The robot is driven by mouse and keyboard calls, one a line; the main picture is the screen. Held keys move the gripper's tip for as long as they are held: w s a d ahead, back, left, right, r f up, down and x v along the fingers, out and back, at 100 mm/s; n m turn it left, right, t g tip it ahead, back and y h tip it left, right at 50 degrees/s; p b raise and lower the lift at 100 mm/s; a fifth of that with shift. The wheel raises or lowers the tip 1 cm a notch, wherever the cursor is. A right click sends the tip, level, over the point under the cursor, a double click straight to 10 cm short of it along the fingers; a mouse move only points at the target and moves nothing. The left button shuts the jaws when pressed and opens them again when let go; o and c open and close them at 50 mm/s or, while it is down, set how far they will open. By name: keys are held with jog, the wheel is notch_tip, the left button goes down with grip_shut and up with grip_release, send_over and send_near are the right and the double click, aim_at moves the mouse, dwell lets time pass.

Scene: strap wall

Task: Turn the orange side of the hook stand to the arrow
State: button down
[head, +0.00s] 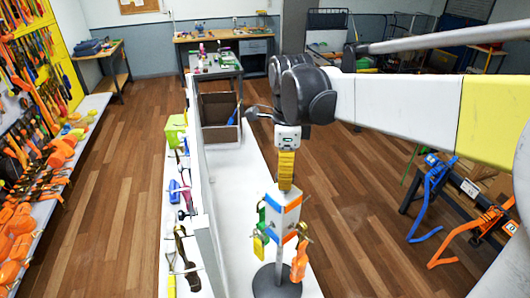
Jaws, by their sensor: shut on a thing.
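The hook stand (283,215) is a white block-like post on a dark round base (277,284), standing upright on the white bench. Green (262,214), blue and orange (289,238) patches show on its near sides. A yellow-green item (258,246) hangs at its left and an orange item (299,262) at its right. My gripper (286,178) points straight down over the stand and is shut at its top. A yellow ribbed part lies between my wrist and the post; the exact finger contact is too small to make out. I cannot make out the arrow.
A thin white upright panel (205,190) runs along the bench's left, with tools hanging on its far side. A cardboard box (219,110) stands behind. Blue and orange straps (432,185) hang on a rack at right.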

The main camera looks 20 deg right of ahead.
jog(key=shift+m, duration=2.3)
jog(key=c, duration=0.8)
grip_release()
notch_tip(320, 180, up, 12)
